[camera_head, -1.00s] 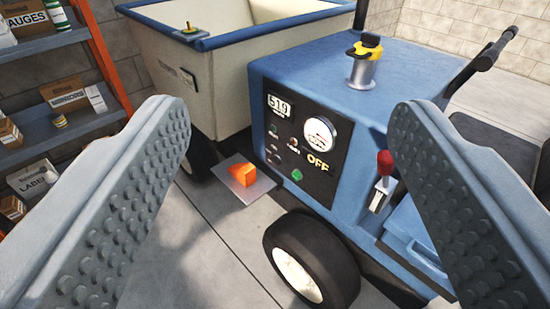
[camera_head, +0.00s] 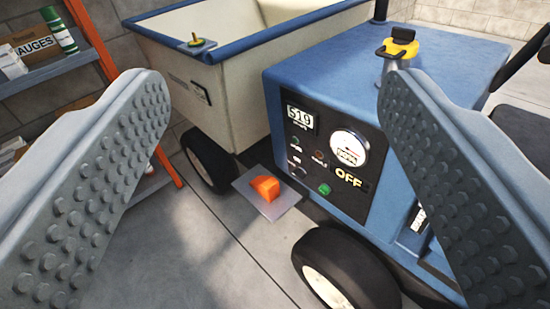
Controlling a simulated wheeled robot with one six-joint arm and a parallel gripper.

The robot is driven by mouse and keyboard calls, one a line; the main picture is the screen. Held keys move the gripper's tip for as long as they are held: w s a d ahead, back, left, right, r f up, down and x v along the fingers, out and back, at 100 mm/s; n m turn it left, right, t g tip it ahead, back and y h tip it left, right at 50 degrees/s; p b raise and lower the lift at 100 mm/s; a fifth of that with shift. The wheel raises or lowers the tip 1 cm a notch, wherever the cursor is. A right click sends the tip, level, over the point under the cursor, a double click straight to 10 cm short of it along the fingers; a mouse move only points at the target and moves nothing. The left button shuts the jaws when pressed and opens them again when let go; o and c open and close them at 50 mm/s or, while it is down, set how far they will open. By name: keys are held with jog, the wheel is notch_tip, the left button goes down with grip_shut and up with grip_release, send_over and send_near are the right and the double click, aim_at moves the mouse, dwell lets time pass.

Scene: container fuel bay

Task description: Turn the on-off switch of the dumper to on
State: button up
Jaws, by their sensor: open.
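The blue dumper (camera_head: 375,78) stands right of centre with a dark control panel (camera_head: 318,160) on its near face. The panel carries a 519 readout (camera_head: 301,117), a round white gauge (camera_head: 349,150), small knobs or lamps, a green round button or lamp (camera_head: 323,189) and a sign (camera_head: 350,178) reading OFF. I cannot tell which part is the on-off switch. My gripper (camera_head: 268,100) is open and empty, its two studded fingers wide apart at left and right, with the panel showing between them. The right finger hides part of the dumper's side; the red-handled lever is not visible.
A cream skip (camera_head: 235,70) with a blue rim is behind, left of the panel. An orange wedge (camera_head: 265,187) sits on a grey plate (camera_head: 277,207) low by the wheels. A yellow-black cap (camera_head: 399,42) tops the dumper. An orange-framed shelf (camera_head: 45,72) stands left.

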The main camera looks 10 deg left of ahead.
jog(key=w+a+f+m+h, duration=0.2)
jog(key=w+a+f, duration=0.1)
jog(key=w+f, duration=0.55)
jog(key=w+a+f+m+h, duration=0.15)
jog(key=w+f, duration=0.35)
jog(key=w, duration=0.7)
jog(key=w+a+f+m+h, duration=0.25)
jog(key=w+f, duration=0.35)
jog(key=w, duration=0.4)
jog(key=w+a+f+m+g+h, duration=0.1)
jog(key=w+a+f+h, duration=0.15)
jog(key=f, duration=0.65)
jog(key=w+a+f+m+g+h, duration=0.1)
jog(key=w+a+f, duration=0.15)
jog(key=f, duration=0.55)
jog(key=g+h, duration=0.3)
jog(key=h, duration=0.1)
send_near(297, 176)
jog(key=x, duration=0.9)
jog(key=shift+w+d, duration=0.1)
jog(key=shift+w, duration=0.1)
